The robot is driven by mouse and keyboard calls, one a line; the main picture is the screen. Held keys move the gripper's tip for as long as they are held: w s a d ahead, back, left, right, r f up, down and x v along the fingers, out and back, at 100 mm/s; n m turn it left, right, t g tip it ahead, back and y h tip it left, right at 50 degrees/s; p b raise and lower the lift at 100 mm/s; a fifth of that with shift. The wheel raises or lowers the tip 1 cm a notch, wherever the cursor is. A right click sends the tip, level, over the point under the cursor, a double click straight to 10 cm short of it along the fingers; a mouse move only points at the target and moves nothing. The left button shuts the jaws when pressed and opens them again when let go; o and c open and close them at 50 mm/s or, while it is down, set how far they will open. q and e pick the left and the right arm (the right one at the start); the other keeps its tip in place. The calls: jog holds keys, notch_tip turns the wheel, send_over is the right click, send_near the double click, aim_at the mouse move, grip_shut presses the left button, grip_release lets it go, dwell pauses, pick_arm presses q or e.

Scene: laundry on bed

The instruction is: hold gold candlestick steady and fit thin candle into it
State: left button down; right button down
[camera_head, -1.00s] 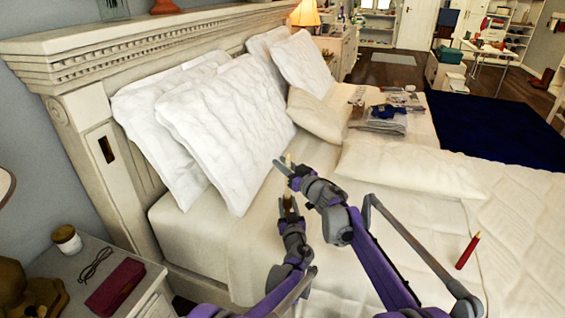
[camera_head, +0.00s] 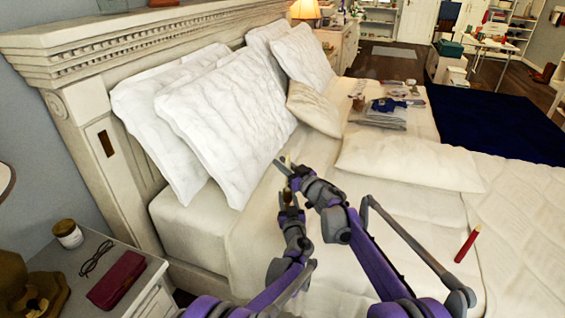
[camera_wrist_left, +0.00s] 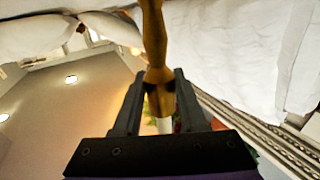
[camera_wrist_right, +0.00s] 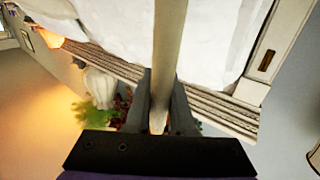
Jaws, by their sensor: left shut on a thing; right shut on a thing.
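The gold candlestick (camera_wrist_left: 154,40) is in my left gripper (camera_wrist_left: 158,85), which is shut on it; the left wrist view is upside down. In the head view my left gripper (camera_head: 289,195) is just below my right gripper (camera_head: 286,168). The thin pale candle (camera_wrist_right: 168,50) is shut in my right gripper (camera_wrist_right: 163,85). A whitish piece (camera_wrist_left: 165,125), probably the candle, shows at the candlestick's end in the left wrist view. In the head view the candlestick and candle are nearly in line, mostly hidden by the grippers. I cannot tell whether the candle is inside the socket.
Both grippers are over the bed (camera_head: 255,250), beside large white pillows (camera_head: 225,125). A red candle-like stick (camera_head: 467,245) lies on the bed at right. A nightstand (camera_head: 150,275) with glasses (camera_head: 96,258), a red case (camera_head: 116,280) and a jar (camera_head: 67,234) is at lower left.

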jog(key=shift+f, duration=0.35)
jog(key=c, duration=0.7)
grip_release()
jog(key=v, duration=1.2)
pick_arm(q)
jog(key=shift+c, duration=1.9)
grip_release()
jog(key=shift+s, duration=0.1)
